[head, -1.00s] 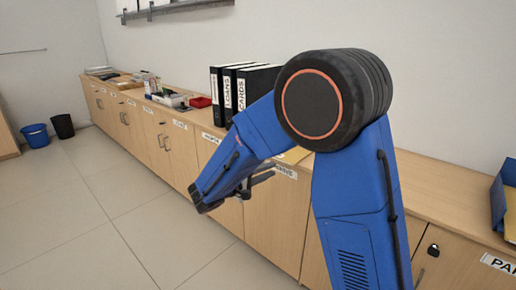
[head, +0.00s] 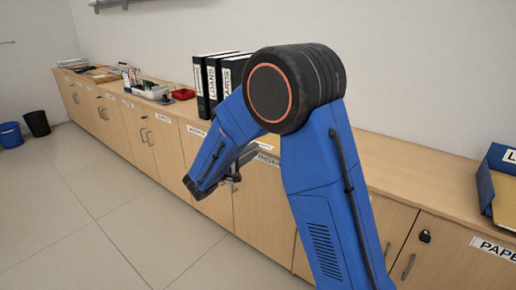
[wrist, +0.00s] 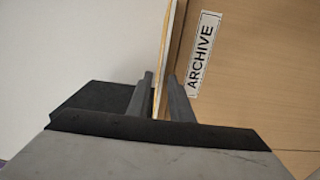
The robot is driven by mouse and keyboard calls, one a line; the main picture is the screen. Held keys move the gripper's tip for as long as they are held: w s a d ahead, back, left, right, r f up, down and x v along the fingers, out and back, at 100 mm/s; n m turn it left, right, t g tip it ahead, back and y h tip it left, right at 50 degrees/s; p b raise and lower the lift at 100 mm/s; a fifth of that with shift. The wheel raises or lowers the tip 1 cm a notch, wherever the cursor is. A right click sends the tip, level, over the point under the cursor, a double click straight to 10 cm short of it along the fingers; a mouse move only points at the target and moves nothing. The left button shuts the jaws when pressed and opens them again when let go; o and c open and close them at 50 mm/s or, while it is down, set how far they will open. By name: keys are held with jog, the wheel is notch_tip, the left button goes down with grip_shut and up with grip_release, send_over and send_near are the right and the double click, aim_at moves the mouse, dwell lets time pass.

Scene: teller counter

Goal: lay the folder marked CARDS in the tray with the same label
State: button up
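My gripper (head: 232,174) is held in front of the long counter, near the cabinet label ARCHIVE. In the wrist view its two grey fingers (wrist: 164,80) are apart, with a thin pale edge (wrist: 159,62) running between them. I cannot tell whether that edge is a folder or the counter's rim. A pale yellow piece with a small label (head: 263,147) lies at the counter's front edge, mostly hidden by my arm; its text is unreadable. A blue tray (head: 501,160) with a yellow folder (head: 486,190) is cut off at the right; its label shows only an L.
Black binders (head: 213,85) stand upright on the counter (head: 400,180), marked LOANS and CARDS. A red dish (head: 182,94) and a desk organizer lie to their left. The ARCHIVE label (wrist: 204,54) is on the cabinet front. The counter between my arm and the blue tray is clear.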

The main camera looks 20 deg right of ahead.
jog(key=shift+x, duration=1.4)
grip_shut()
notch_tip(320, 180, up, 2)
jog(key=shift+r, duration=0.25)
jog(key=shift+a, duration=0.1)
